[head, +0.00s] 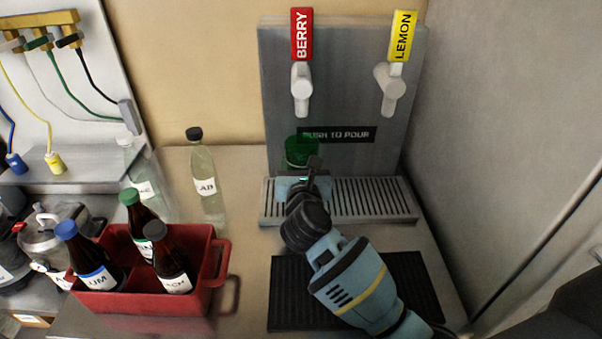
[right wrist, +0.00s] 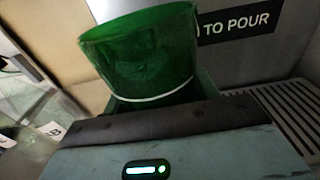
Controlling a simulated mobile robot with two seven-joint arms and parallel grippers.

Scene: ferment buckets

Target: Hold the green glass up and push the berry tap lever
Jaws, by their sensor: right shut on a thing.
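The green glass (head: 301,150) is upright in the head view, below the berry tap and over the left end of the drip tray. It also fills the middle of the right wrist view (right wrist: 145,62), slightly tilted there. My right gripper (head: 303,178) is shut on the glass from the front; its fingertips are mostly hidden. The berry tap has a red BERRY label (head: 302,35) and a white lever (head: 301,88) above the glass. The glass and the lever are apart. My left gripper is not in view.
The lemon tap (head: 391,85) is to the right on the same steel panel (head: 345,60). The grey drip tray (head: 370,200) lies below. A red crate (head: 205,285) of dark bottles and a clear bottle (head: 207,180) stand left. A black mat (head: 410,275) lies in front.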

